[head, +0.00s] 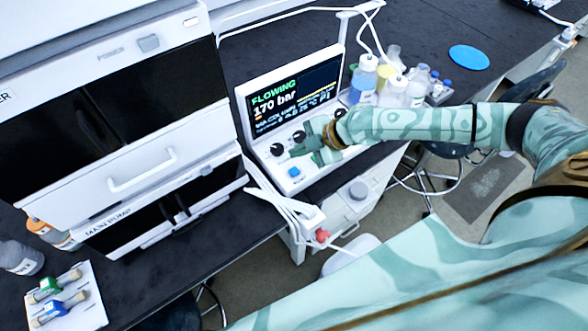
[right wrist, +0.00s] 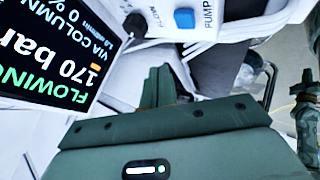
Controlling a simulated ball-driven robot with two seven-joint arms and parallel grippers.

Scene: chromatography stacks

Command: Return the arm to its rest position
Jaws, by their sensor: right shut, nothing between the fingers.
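My right arm (head: 410,124) reaches in from the right in the head view. Its green gripper (head: 302,150) is over the front panel of the white control unit (head: 262,158), close to the black knobs. In the right wrist view the fingers (right wrist: 158,82) are together with nothing between them. The unit's screen (head: 290,97) reads "FLOWING" and "170 bar", with "VIA COLUMN" below. A blue pump button (right wrist: 184,18) and a black flow knob (right wrist: 136,24) lie beyond the fingertips in the wrist view. I cannot tell whether the fingers touch the panel. My left gripper is not in view.
A tall white instrument stack (head: 160,140) fills the left. Bottles (head: 394,90) stand right of the screen, near my forearm. White tubing (head: 280,203) hangs at the bench edge. A white tray (head: 84,312) holds small columns at lower left. A stool (head: 440,170) stands below the bench.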

